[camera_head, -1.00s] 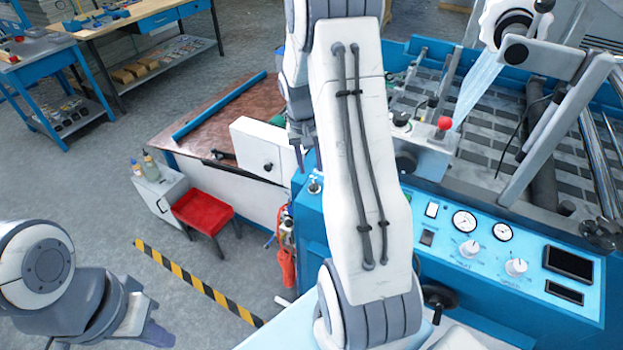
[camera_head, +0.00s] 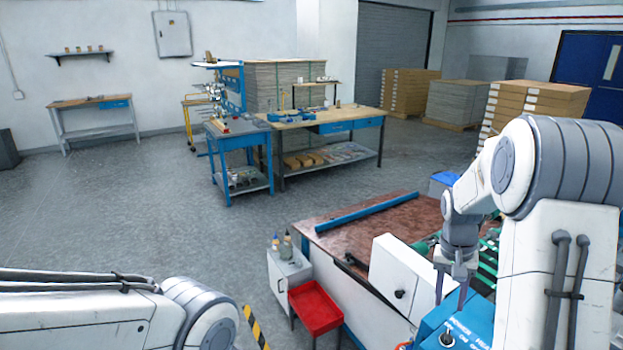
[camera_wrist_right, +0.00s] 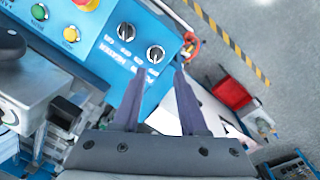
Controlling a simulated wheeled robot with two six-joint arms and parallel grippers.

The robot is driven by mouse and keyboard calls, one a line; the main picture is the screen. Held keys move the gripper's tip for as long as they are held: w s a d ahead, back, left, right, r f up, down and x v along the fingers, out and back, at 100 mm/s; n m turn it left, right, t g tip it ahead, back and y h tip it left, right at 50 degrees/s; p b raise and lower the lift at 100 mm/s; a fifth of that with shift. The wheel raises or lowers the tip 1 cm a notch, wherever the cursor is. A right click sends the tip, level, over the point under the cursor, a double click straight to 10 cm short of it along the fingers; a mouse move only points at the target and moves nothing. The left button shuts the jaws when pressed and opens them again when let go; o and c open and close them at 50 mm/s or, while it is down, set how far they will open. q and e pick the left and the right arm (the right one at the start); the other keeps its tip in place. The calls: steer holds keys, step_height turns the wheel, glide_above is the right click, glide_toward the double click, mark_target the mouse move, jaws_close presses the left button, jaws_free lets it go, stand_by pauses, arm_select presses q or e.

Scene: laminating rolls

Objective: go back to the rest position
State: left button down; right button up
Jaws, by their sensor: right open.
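My right arm reaches in from the right in the head view, and its gripper (camera_head: 453,286) points down near the blue machine panel (camera_head: 474,322). In the right wrist view the two dark fingers of the right gripper (camera_wrist_right: 158,82) stand apart with nothing between them. Behind the fingers the blue panel (camera_wrist_right: 112,62) shows two black knobs, coloured buttons and white lettering. My left arm shows at the lower left of the head view. The left gripper is out of the frame.
A brown-topped table (camera_head: 345,240) with a blue bar stands left of my right gripper. Workbenches (camera_head: 320,120) and stacked pallets stand farther back. The grey floor at left is open.

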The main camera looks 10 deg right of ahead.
steer(key=s+a+r+n, duration=0.2)
steer(key=a, duration=0.5)
steer(key=s+a+r+n+t, duration=0.1)
steer(key=a+n, duration=0.1)
steer(key=a, duration=0.5)
steer(key=s+a+r+n, duration=0.2)
steer(key=a+n, duration=0.1)
steer(key=a, duration=0.4)
steer(key=s+a+n+y, duration=0.1)
steer(key=s+a+n, duration=0.2)
steer(key=s+a, duration=0.2)
steer(key=s+a+n+y, duration=0.1)
steer(key=s+a+n, duration=0.3)
steer(key=s, duration=0.8)
steer(key=shift+a+r, duration=0.2)
steer(key=shift+a, duration=0.9)
